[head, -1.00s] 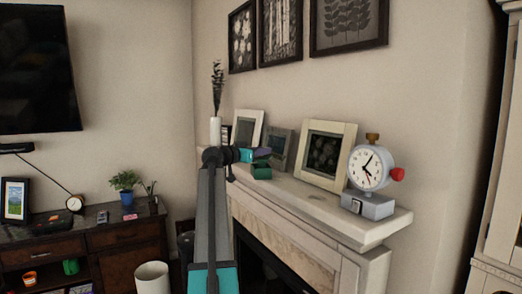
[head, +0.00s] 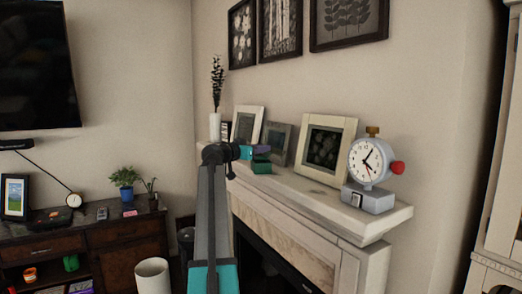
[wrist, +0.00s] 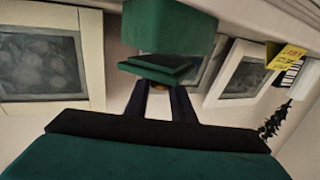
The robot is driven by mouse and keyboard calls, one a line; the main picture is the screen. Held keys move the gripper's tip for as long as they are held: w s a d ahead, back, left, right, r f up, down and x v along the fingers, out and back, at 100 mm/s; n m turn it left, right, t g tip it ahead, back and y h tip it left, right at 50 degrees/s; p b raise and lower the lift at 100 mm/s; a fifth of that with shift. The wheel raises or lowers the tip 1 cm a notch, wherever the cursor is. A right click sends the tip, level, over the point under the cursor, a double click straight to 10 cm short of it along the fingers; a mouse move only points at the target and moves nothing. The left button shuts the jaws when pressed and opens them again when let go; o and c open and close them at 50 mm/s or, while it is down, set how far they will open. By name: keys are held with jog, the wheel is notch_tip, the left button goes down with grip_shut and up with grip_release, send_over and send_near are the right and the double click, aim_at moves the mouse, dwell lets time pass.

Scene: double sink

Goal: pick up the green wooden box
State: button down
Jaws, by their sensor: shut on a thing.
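The dark green wooden box (head: 261,167) is at the front edge of the mantel in the head view. In the wrist view the box (wrist: 168,28) fills the top centre, with a thinner dark green slab-like part (wrist: 155,66) at its near end. My gripper (wrist: 159,95) is shut on the box, its two dark fingers reaching up to that near end. In the head view my gripper (head: 254,152) is at the box, partly hidden by my wrist. I cannot tell whether the box is resting on the mantel or slightly above it.
Picture frames (head: 325,148) stand behind and right of the box on the mantel (head: 330,208), with a grey clock (head: 366,162) at its right end. A white vase (head: 215,127) is at the far end. The mantel between box and clock is clear.

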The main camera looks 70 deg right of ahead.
jog(key=shift+f, duration=0.2)
jog(key=c, duration=1.5)
grip_release()
jog(key=shift+r, duration=0.25)
jog(key=shift+r+p, duration=0.45)
jog(key=shift+p, duration=0.35)
jog(key=shift+w+a+f, duration=0.1)
jog(key=shift+a+f, duration=0.05)
jog(key=shift+a, duration=0.1)
jog(key=shift+b+v, duration=2)
jog(key=shift+v, duration=3.75)
